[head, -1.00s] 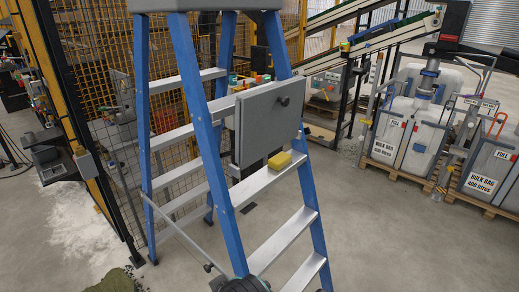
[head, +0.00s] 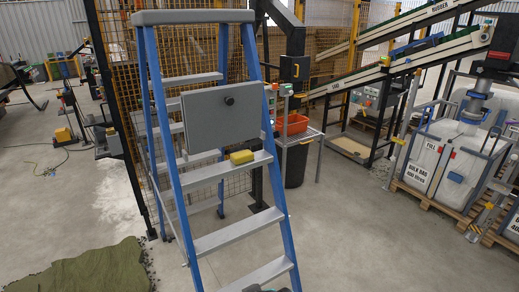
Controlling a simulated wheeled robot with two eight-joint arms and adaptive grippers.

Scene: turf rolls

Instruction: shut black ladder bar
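A blue stepladder (head: 164,120) with grey treads stands open and upright in the middle of the head view. A grey panel (head: 205,122) with a dark round knob (head: 230,100) sits across its front rails. A yellow block (head: 241,157) lies on the tread just below the panel's right corner. I cannot clearly make out the black ladder bar; the ladder's lower left side is seen nearly edge-on. Neither gripper can be made out. Only a small sliver of something shows at the bottom edge below the ladder, too little to identify.
A dark green heap or sheet (head: 85,268) lies on the floor at lower left. A mesh fence stands close behind the ladder. An orange bin (head: 292,124) rests on a stand to the right. Bulk bags (head: 440,160) on pallets stand far right. Floor right of the ladder is clear.

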